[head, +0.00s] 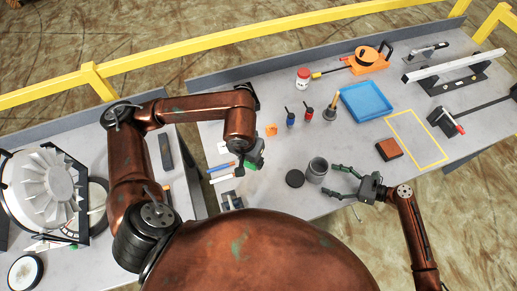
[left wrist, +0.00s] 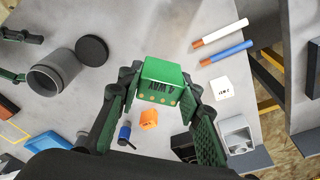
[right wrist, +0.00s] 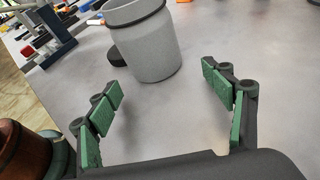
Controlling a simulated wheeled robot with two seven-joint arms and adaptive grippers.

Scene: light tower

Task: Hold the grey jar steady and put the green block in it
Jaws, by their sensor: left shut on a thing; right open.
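The grey jar (head: 317,170) stands upright and open on the table, with a black lid (head: 295,178) lying beside it on the left. The jar also shows in the left wrist view (left wrist: 58,75) and, large, in the right wrist view (right wrist: 147,48). My left gripper (head: 250,160) is shut on the green block (left wrist: 162,80), left of the jar and lid; the block has dark lettering. My right gripper (head: 337,181) is open and empty, right of the jar. In the right wrist view its spread fingers (right wrist: 163,75) point toward the jar, which stands just beyond the tips.
A brown block (head: 389,149) lies to the right.

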